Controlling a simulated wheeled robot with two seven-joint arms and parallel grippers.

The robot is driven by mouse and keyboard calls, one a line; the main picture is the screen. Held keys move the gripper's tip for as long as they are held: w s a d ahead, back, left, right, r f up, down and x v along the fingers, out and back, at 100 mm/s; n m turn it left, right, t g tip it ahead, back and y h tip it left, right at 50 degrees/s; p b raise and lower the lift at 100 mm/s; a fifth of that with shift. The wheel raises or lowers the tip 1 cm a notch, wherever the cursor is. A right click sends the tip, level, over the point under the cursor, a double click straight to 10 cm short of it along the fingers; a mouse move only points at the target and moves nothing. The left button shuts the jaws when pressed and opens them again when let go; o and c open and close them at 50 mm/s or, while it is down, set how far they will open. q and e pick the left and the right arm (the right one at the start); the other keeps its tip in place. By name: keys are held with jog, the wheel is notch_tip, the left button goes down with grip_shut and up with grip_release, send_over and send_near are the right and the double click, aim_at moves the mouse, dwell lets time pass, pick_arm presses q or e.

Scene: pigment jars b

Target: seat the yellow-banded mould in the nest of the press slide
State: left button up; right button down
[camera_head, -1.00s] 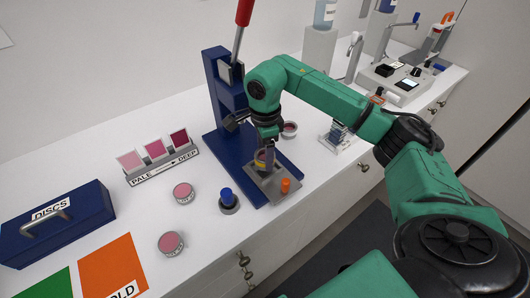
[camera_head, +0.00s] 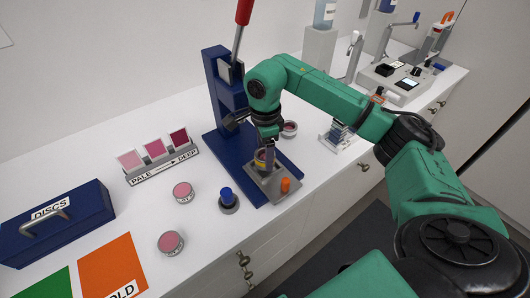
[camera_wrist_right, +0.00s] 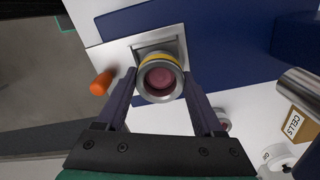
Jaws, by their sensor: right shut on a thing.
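The yellow-banded mould (camera_wrist_right: 160,78) is a grey metal ring with a yellow band and pink powder inside. My right gripper (camera_wrist_right: 159,92) is shut on it, one finger on each side. The mould also shows in the head view (camera_head: 261,163), small and partly hidden by the fingers. It is upright over the grey press slide (camera_head: 268,188). The square nest (camera_wrist_right: 158,42) in the slide shows beside and behind the mould in the right wrist view. I cannot tell whether the mould's base touches the nest. My left gripper is out of view.
The blue press (camera_head: 223,95) with its red-handled lever stands behind the slide. An orange knob (camera_head: 285,185) is on the slide's front corner. A blue-topped item (camera_head: 228,199) and pink jars (camera_head: 183,192) stand to the left. A jar (camera_head: 289,129) is behind right.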

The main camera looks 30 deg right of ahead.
jog(key=shift+f+b, duration=1)
jog(key=shift+f, duration=0.2)
grip_release()
jog(key=shift+r, duration=0.6)
notch_tip(320, 180, up, 6)
jog(key=shift+f+b, duration=0.1)
jog(key=shift+b, duration=0.85)
notch_tip(320, 180, up, 5)
jog(key=shift+r+p, duration=0.15)
jog(key=shift+p, duration=0.6)
jog(key=shift+s, duration=0.1)
